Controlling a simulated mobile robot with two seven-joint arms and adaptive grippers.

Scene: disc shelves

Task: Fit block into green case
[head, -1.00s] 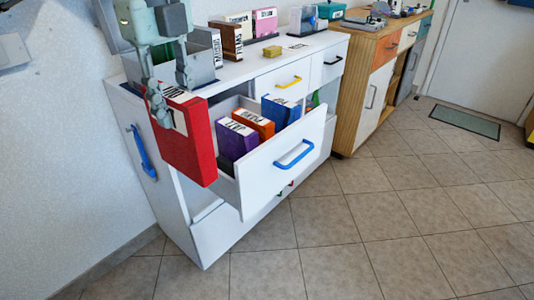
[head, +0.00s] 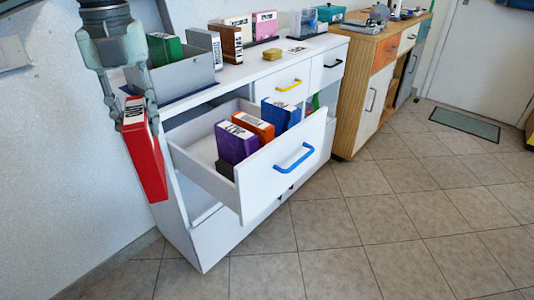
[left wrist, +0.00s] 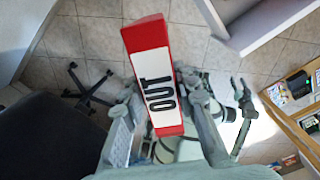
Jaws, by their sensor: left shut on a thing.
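My left gripper (head: 134,120) is shut on a red, book-shaped block (head: 146,162) with a white label on its narrow face. The block hangs below the fingers, left of the open drawer and clear of it. In the left wrist view the red block (left wrist: 152,75) sits between the fingers, its label reading "OUT". A green case-like box (head: 164,49) stands in a grey bin (head: 180,77) on the white cabinet top. A teal box (head: 330,17) sits farther back; I cannot tell which is the green case. My right gripper (left wrist: 243,95) shows small in the left wrist view.
The open white drawer (head: 285,165) holds purple (head: 236,143), orange (head: 254,125) and blue (head: 281,113) blocks.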

